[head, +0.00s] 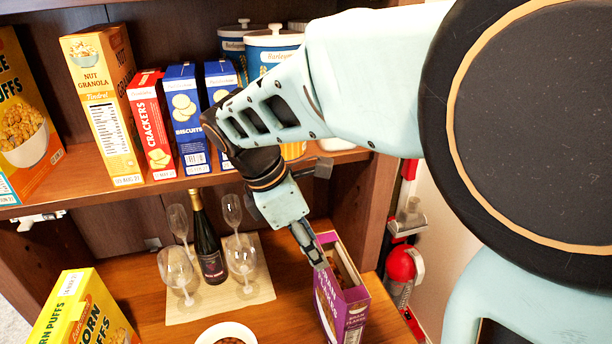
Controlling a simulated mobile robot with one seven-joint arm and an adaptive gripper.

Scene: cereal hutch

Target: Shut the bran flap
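The purple bran box (352,307) stands on the lower wooden surface, at the right. Its top is open, and brown contents show inside. My gripper (318,262) points down at the left edge of the box top, close to the flap. My fingers overlap the box's rim in this view, and I cannot tell whether they touch it. The fingers look close together, but the angle hides whether there is a gap. I see nothing held between them.
Glasses and a dark bottle (207,245) stand on a mat (258,292) left of the bran box. A white bowl (226,330) and a yellow corn puffs box (84,312) are in front. The upper shelf (75,180) holds several boxes and canisters.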

